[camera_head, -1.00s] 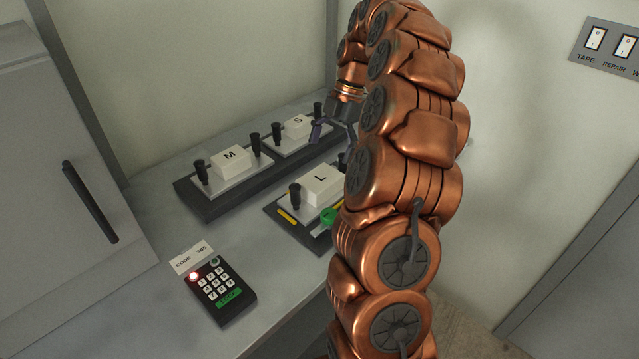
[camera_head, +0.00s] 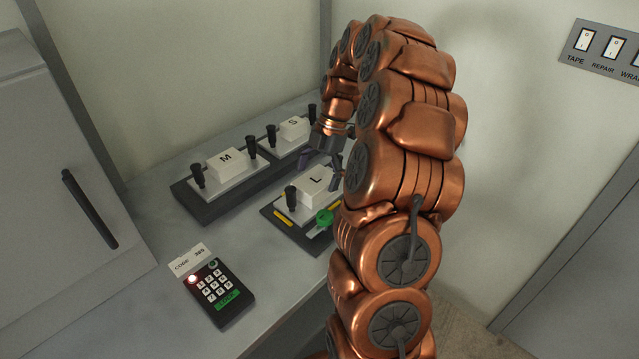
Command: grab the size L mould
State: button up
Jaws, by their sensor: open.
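The size L mould (camera_head: 313,187) is a white block marked L on a plate with a black knob handle (camera_head: 291,197) at its left. My arm hides the mould's right side. My gripper (camera_head: 319,168) is open and empty, pointing down just above and behind the L block. I cannot tell whether it touches anything.
The M mould (camera_head: 227,164) and S mould (camera_head: 292,128) sit on a dark rack (camera_head: 200,210) to the left and behind. A keypad (camera_head: 219,290) with a red light lies at the front. A cabinet door (camera_head: 60,180) stands left. Wall switches (camera_head: 604,44) are at upper right.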

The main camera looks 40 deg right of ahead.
jog(key=shift+a+f, duration=0.2)
jog(key=shift+f, duration=0.4)
jog(key=shift+f+b, duration=0.25)
jog(key=shift+b, duration=0.25)
dwell(0.4)
jog(key=c, duration=1.8)
jog(key=shift+r+p, duration=0.3)
jog(key=shift+p, duration=0.1)
